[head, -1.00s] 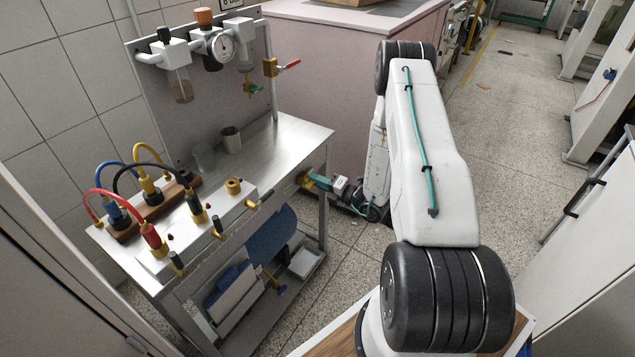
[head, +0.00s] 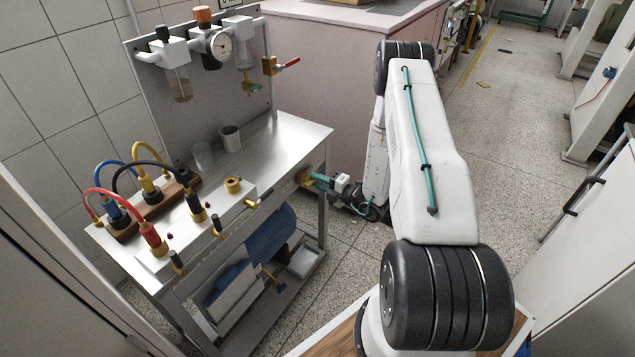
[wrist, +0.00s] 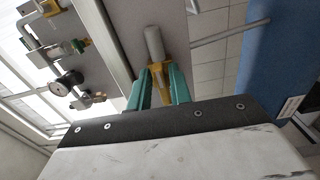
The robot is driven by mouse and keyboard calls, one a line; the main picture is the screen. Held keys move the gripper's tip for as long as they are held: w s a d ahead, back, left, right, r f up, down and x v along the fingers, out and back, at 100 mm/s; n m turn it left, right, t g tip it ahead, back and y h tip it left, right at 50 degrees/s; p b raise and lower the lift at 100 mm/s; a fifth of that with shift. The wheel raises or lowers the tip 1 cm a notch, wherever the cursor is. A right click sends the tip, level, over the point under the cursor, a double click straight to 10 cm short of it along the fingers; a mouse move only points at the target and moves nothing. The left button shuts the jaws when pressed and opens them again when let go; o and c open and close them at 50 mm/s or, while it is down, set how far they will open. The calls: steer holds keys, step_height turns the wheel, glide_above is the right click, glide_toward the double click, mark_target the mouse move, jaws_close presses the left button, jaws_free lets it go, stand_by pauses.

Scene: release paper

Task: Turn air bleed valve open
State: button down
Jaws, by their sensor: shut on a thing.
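A small yellow brass valve (head: 304,178) sits at the right end of the bench's front edge in the head view. My gripper (head: 316,181) reaches it from the right, with its teal fingers against it. In the wrist view, the teal fingers of my gripper (wrist: 160,88) are shut on the yellow part of the valve (wrist: 161,80). A pale grey cylinder (wrist: 154,43) extends beyond the yellow part. The exact contact is small in the head view, and the valve's inner position cannot be seen.
The metal bench (head: 262,145) holds hoses with coloured fittings (head: 150,235) and two cups (head: 230,138). A back panel carries a gauge (head: 220,44) and a red-handled valve (head: 288,63). Blue cloth-like material (head: 268,235) hangs below.

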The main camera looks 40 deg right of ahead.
steer(key=c, duration=1.5)
jaws_free()
steer(key=shift+s+a+f, duration=0.2)
steer(key=shift+a, duration=0.2)
steer(key=shift+d+r, duration=0.1)
steer(key=shift+d, duration=0.15)
